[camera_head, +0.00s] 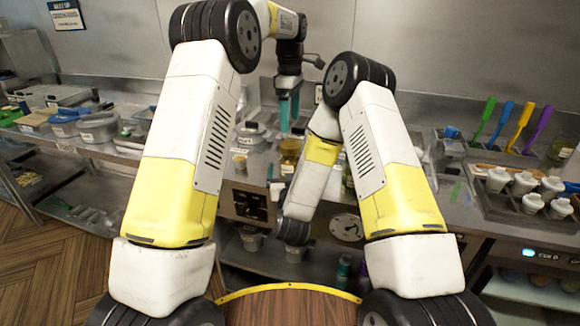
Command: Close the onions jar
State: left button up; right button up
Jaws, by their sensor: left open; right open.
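A glass jar with amber-brown contents (290,148) stands on the steel counter below my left gripper. It may be the onions jar, but its label is too small to read and I cannot tell how its lid sits. My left gripper (289,112) points down with its teal fingers open, above and apart from this jar. My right arm folds down in front of the counter and hides part of the area right of the jar. Only a small part of my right gripper (272,173) seems to show left of that forearm, low at the counter's front edge.
Lidded containers (99,125) line the counter at the left. A smaller jar (240,160) stands left of the amber jar. At the right are a rack of white-capped bottles (522,185) and several coloured utensils (519,125). A steel wall closes the back.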

jog(key=shift+w, duration=3.95)
grip_shut()
pick_arm(q)
jog(key=n, duration=0.2)
jog(key=shift+n, duration=1.3)
